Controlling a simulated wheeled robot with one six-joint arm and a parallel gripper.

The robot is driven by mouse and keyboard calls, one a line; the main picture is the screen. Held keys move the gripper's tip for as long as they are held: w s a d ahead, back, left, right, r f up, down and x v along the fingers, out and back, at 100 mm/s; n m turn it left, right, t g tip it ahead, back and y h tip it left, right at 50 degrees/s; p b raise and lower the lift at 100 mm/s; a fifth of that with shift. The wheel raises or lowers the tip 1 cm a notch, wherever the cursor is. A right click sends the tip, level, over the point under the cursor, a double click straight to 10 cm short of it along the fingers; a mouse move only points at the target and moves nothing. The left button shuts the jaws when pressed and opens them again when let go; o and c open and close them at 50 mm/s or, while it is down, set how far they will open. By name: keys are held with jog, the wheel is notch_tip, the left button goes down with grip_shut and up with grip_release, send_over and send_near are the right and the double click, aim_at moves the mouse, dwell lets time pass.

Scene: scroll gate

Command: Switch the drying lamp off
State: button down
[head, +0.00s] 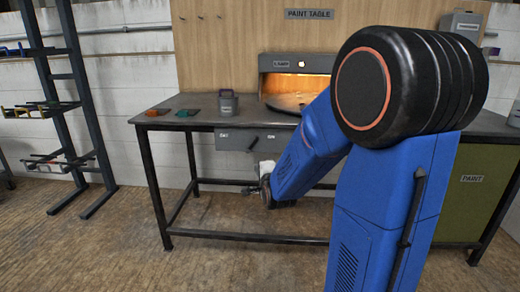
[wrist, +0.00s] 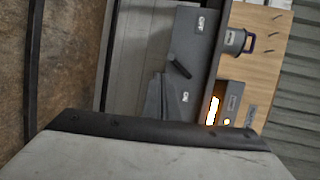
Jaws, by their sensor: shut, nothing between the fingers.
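The lamp housing (head: 297,72) on the paint table glows orange inside, and its small front light is lit. A grey switch panel (head: 235,140) hangs under the table's front edge, with one label at its left and ON at its right. In the wrist view the panel (wrist: 190,45) appears turned sideways, with OFF and ON labels. Its black lever (wrist: 180,67) lies between them, its free end tilted towards ON. My gripper (head: 266,190) is low in front of the table, below and right of the panel, shut and empty. It looks apart from the lever. My arm hides part of the table.
The paint table (head: 185,104) carries a grey pot (head: 228,104) and small orange and green pieces at the left. A dark rack (head: 75,100) stands at the far left. A green PAINT cabinet (head: 468,205) is at the right. The floor before the table's left half is clear.

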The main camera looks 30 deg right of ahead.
aim_at(253, 145)
jog(key=w+d+f+m+t+h, duration=0.2)
jog(key=w+d+m+t+h, duration=0.1)
jog(key=d+m, duration=0.4)
jog(key=shift+w+d+m+h, duration=0.2)
jog(key=shift+m+h, duration=0.1)
jog(key=shift+m, duration=0.3)
jog(key=x, duration=1)
jog(key=shift+r, duration=0.1)
jog(key=shift+w+a+r, duration=0.25)
jog(key=shift+a+r, duration=0.1)
jog(key=shift+a, duration=0.1)
jog(key=shift+w+a+r, duration=0.3)
jog(key=shift+a+r, duration=0.1)
jog(key=shift+a, duration=0.1)
jog(key=shift+w+a+r, duration=0.35)
jog(key=shift+a+r, duration=0.05)
jog(key=shift+a, duration=0.05)
